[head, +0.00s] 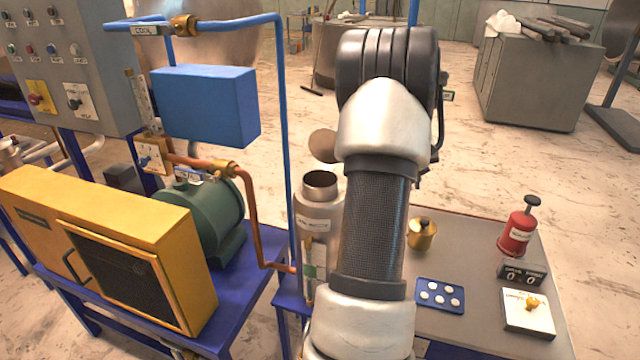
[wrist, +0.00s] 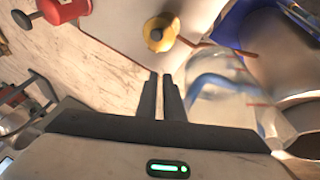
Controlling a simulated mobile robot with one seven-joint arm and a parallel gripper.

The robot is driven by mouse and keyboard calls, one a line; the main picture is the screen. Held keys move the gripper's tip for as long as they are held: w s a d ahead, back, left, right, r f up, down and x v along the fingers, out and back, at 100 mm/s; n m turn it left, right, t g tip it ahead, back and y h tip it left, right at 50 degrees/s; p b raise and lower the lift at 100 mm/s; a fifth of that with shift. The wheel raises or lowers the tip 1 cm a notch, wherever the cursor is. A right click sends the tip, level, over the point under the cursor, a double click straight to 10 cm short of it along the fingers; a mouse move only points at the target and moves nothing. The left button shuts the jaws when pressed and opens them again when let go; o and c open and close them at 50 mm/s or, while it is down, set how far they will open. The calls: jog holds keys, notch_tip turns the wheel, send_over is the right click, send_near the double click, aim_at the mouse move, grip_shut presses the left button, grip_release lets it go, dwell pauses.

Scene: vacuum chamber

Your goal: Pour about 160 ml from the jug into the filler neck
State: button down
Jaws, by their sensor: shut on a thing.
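My gripper (wrist: 161,95) shows in the wrist view with its two dark fingers close together. It is shut on the jug (wrist: 222,105), a clear vessel with a curved blue part and reddish marks, just right of the fingers. The grip point and the liquid level are not clear. In the head view my arm hides the gripper and jug. The filler neck (head: 319,184) is the open round top of an upright metal cylinder left of my arm, with a brown disc-like lid raised behind it. Grey-brown round metal surfaces lie beside the jug at the wrist view's right edge.
The grey bench holds a brass pot (head: 422,233), a red plunger can (head: 517,232), a blue tray (head: 440,295) with several white discs, a small black display (head: 521,273) and a white box (head: 527,312). A blue pipe (head: 284,130) rises left of the neck, near a green motor (head: 200,215).

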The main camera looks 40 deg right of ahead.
jog(key=f, duration=0.1)
jog(key=f+t+y, duration=0.1)
jog(key=s+d+f, duration=0.1)
jog(key=shift+m, duration=0.3)
notch_tip(320, 180, down, 2)
jog(key=shift+w+f+t+y+b, duration=0.1)
jog(key=shift+f+t+y+b, duration=0.15)
jog(key=shift+t+y+b, duration=0.45)
dwell(2.1)
